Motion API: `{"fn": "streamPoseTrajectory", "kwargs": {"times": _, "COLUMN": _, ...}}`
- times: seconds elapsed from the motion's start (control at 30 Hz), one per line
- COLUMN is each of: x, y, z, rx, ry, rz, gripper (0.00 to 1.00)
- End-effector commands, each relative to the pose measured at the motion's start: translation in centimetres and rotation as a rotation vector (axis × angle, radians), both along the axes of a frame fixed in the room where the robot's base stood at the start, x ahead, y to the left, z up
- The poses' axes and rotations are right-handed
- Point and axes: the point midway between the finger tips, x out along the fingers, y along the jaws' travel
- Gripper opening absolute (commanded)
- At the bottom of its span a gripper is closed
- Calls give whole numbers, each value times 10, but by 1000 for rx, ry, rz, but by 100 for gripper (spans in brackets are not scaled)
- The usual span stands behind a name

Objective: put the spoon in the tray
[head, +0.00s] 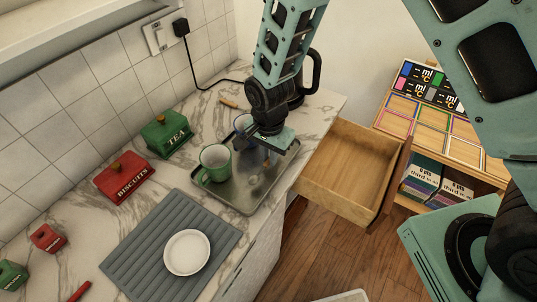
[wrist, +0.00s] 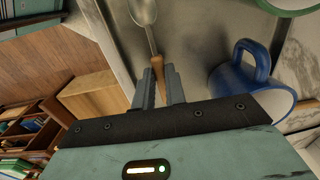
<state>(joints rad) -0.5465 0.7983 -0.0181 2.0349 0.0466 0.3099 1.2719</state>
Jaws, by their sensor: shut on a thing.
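The spoon (wrist: 145,14) has a metal bowl and a wooden handle, seen in the wrist view. My gripper (wrist: 157,82) is shut on the wooden handle, with the bowl pointing away from it. In the head view my gripper (head: 272,152) is over the back right part of the grey metal tray (head: 248,196), and the spoon is mostly hidden there. I cannot tell whether the spoon touches the tray. A green mug (head: 214,162) stands in the tray, left of my gripper. A blue mug (wrist: 250,82) is close to the right of my gripper in the wrist view.
A grey ribbed mat (head: 138,262) with a white plate (head: 187,252) lies in front of the tray. Green TEA (head: 167,135) and red BISCUITS (head: 124,180) tins stand along the wall. An open, empty wooden drawer (head: 345,170) juts out right of the counter. A dark kettle (head: 313,72) stands behind.

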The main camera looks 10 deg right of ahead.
Motion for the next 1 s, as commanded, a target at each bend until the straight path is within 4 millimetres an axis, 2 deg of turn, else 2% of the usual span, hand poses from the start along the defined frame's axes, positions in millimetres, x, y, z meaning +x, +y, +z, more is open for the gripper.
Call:
{"fn": "streamPoseTrajectory", "kwargs": {"times": 0.13, "x": 0, "y": 0, "z": -11, "rx": 1, "ry": -1, "rz": 1, "gripper": 0}}
{"fn": "streamPoseTrajectory", "kwargs": {"times": 0.5, "x": 0, "y": 0, "z": -17, "rx": 1, "ry": -1, "rz": 1, "gripper": 0}}
{"fn": "streamPoseTrajectory", "kwargs": {"times": 0.53, "x": 0, "y": 0, "z": -16, "rx": 1, "ry": -1, "rz": 0, "gripper": 18}}
{"fn": "streamPoseTrajectory", "kwargs": {"times": 0.6, "x": 0, "y": 0, "z": -15, "rx": 1, "ry": -1, "rz": 0, "gripper": 34}}
{"fn": "streamPoseTrajectory", "kwargs": {"times": 0.87, "x": 0, "y": 0, "z": -15, "rx": 1, "ry": -1, "rz": 1, "gripper": 34}}
{"fn": "streamPoseTrajectory", "kwargs": {"times": 1.0, "x": 1, "y": 0, "z": -8, "rx": 1, "ry": -3, "rz": 1, "gripper": 34}}
